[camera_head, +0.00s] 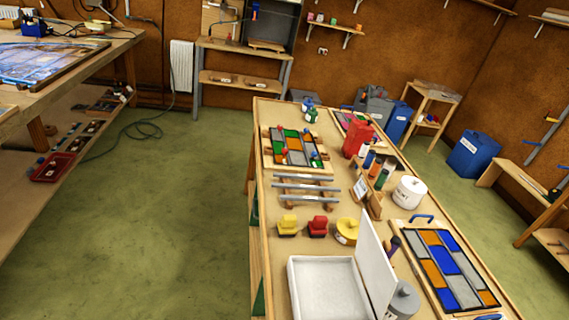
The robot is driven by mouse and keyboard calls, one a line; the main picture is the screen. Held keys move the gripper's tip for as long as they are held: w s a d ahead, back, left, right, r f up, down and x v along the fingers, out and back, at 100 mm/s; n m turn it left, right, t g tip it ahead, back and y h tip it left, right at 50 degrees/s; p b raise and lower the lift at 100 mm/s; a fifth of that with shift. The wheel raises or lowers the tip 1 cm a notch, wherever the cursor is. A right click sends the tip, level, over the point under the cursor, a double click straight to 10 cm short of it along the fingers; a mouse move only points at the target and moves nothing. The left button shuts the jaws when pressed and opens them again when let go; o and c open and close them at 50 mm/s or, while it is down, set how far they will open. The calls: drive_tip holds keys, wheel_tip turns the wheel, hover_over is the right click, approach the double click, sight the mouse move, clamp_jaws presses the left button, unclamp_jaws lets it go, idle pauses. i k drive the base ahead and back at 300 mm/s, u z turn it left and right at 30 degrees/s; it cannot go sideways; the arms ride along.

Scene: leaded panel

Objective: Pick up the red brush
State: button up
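The red brush (318,228) stands on the long wooden workbench (262,150), between a similar yellow brush (288,226) on its left and a round yellow item (347,231) on its right. It looks like a small block with a grip on top. It is small in the view, but nothing covers it. My gripper does not show in this view.
A white tray (305,262) with a raised white lid lies in front of the brushes. Metal bars (305,188) lie behind them. Leaded panels (448,270), a red can (357,138) and a white tub (409,191) share the bench. Green floor (180,220) is clear to the left.

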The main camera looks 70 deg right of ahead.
sight(317, 228)
drive_tip(key=z, duration=0.05)
drive_tip(key=i, duration=2.5)
drive_tip(key=z, duration=2.75)
drive_tip(key=i, duration=1)
drive_tip(key=u, duration=0.05)
